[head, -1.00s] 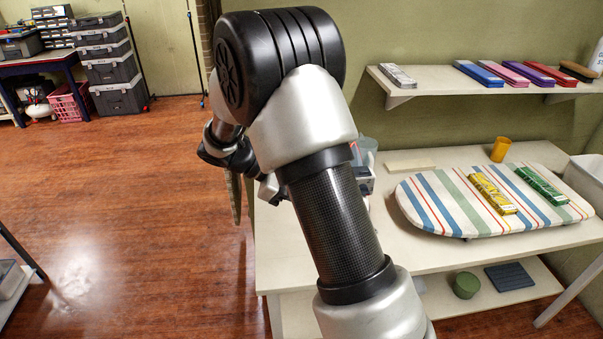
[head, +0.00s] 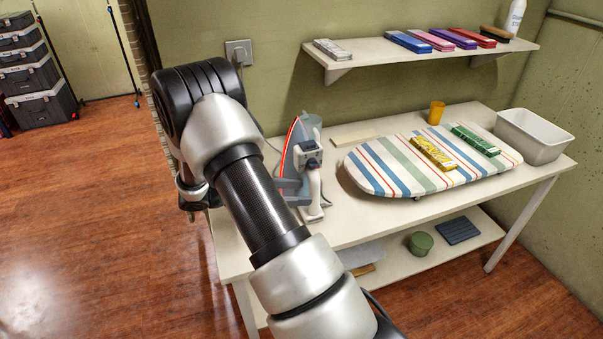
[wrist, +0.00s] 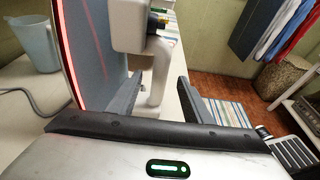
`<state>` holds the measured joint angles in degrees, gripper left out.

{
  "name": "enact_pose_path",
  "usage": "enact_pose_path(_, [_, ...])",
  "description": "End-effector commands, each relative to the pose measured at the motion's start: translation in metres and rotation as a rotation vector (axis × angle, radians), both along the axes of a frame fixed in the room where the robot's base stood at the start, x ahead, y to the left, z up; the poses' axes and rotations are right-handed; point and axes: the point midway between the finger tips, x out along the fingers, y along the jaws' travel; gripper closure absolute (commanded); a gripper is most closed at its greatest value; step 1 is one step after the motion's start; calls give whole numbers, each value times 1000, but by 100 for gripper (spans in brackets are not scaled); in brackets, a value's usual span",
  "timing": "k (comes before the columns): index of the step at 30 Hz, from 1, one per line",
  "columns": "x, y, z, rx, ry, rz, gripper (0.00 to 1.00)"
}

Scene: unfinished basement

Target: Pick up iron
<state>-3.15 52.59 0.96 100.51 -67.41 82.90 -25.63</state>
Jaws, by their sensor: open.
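The iron (head: 303,150) stands upright on the left part of the white table in the head view, with a red glowing edge. In the wrist view its grey plate and red line fill the left, and its pale body and handle (wrist: 158,75) show in the middle. My gripper (wrist: 160,90) is open, with one dark finger on each side of the pale handle. I cannot tell whether either finger touches it. In the head view my arm hides most of the gripper.
A white bin (head: 535,137) stands at the far right. A jug (wrist: 36,42) and grey cord are left in the wrist view. A shelf (head: 372,52) hangs above.

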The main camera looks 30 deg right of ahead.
Motion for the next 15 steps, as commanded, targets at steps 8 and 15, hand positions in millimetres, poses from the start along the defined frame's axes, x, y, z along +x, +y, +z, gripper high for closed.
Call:
enact_pose_path(8, [-6, -22, -8, 0, 1, -3, 55])
enact_pose_path(15, [-12, -51, -19, 0, 0, -1, 55])
